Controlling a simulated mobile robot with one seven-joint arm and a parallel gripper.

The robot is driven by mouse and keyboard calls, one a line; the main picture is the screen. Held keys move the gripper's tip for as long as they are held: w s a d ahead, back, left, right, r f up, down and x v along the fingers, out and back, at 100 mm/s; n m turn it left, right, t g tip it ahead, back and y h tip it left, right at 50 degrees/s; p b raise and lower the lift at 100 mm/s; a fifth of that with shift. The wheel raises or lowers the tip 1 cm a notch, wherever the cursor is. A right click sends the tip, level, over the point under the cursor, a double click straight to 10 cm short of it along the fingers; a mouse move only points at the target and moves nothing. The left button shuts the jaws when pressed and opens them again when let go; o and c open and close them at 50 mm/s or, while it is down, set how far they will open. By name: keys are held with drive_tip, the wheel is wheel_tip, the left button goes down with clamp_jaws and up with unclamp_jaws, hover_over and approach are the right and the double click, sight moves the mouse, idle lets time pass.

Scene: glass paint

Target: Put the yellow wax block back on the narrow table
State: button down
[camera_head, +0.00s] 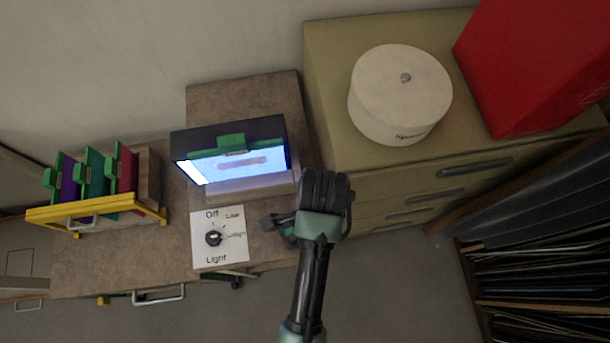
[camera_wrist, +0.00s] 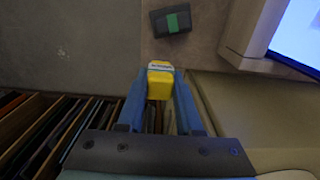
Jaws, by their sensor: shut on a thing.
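In the wrist view my gripper (camera_wrist: 160,86) is shut on the yellow wax block (camera_wrist: 160,85), which has a pale label band at its end. The block shows between the two blue fingers, at the near edge of the narrow table (camera_wrist: 205,45) in the picture. Its height above the top cannot be told. In the head view the narrow table (camera_head: 245,95) has a brown top, and my dark wrist is over its right edge; fingers and yellow block are hidden there. A dark block with a green label (camera_wrist: 172,20) lies on the table.
A lit light box (camera_head: 235,170) and a light switch panel (camera_head: 218,238) are on the table. A yellow rack (camera_head: 50,212) with coloured pieces stands left.

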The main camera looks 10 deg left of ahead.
drive_tip(key=f, duration=0.5)
drive_tip(key=shift+s+d, duration=0.25)
drive_tip(key=shift+s, duration=0.1)
drive_tip(key=shift+w+f+p, duration=0.1)
drive_tip(key=shift+f+p, duration=0.25)
drive_tip(key=shift+f, duration=2.05)
drive_tip(key=shift+a+f, duration=0.1)
drive_tip(key=c, duration=0.6)
unclamp_jaws()
